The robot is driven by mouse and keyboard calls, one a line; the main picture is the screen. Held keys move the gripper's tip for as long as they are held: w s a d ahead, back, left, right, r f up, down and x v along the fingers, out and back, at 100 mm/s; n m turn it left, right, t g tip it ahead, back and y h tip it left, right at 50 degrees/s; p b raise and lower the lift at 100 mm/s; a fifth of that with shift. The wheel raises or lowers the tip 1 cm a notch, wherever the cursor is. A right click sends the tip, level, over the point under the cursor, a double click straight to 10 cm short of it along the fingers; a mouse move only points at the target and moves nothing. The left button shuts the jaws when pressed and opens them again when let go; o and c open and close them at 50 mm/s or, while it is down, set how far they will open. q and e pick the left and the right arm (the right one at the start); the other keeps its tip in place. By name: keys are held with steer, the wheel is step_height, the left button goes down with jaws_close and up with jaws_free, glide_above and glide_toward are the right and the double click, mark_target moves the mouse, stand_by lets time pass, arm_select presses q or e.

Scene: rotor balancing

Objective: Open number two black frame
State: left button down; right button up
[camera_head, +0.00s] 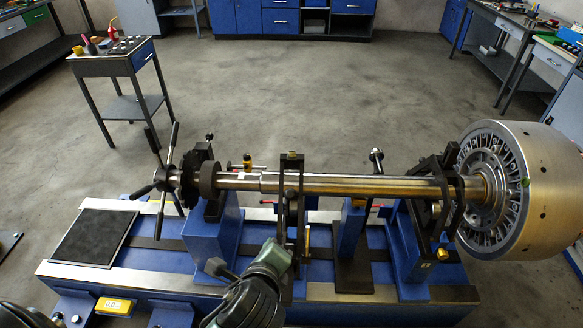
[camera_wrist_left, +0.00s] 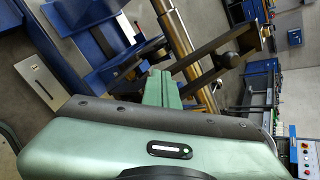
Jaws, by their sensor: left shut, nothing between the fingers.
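A long metal shaft (camera_head: 340,184) lies across the blue balancing bench. A black frame (camera_head: 291,215) spans it near the middle. Another black frame (camera_head: 448,190) stands around the shaft at the right, near the big drum. No readable number shows on either, so I cannot tell which is number two. My left gripper (camera_head: 276,254) is shut and empty, just in front of the middle frame's lower part. In the left wrist view its green fingers (camera_wrist_left: 161,80) are together near dark frame bars (camera_wrist_left: 215,52) and the shaft (camera_wrist_left: 174,30). My right gripper is not in view.
The large metal drum (camera_head: 530,185) sits at the shaft's right end. A spoked handwheel (camera_head: 165,180) is at the left end. Blue supports (camera_head: 212,238) rise from the bench. A small cart (camera_head: 112,66) stands behind left. The floor behind the bench is clear.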

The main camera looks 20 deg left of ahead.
arm_select(q)
steer(key=w+d+r+m+t+y, duration=0.1)
steer(key=w+d+r+m+t, duration=0.1)
steer(key=r+m, duration=0.3)
steer(key=w+d+r+m+t, duration=0.1)
steer(key=w+r+m+t, duration=0.1)
steer(key=r+m, duration=0.3)
steer(key=p, duration=0.1)
glide_toward(292, 160)
steer(key=shift+m, duration=0.3)
steer(key=x, duration=0.6)
steer(key=shift+w+f, duration=0.25)
steer(key=shift+w, duration=0.1)
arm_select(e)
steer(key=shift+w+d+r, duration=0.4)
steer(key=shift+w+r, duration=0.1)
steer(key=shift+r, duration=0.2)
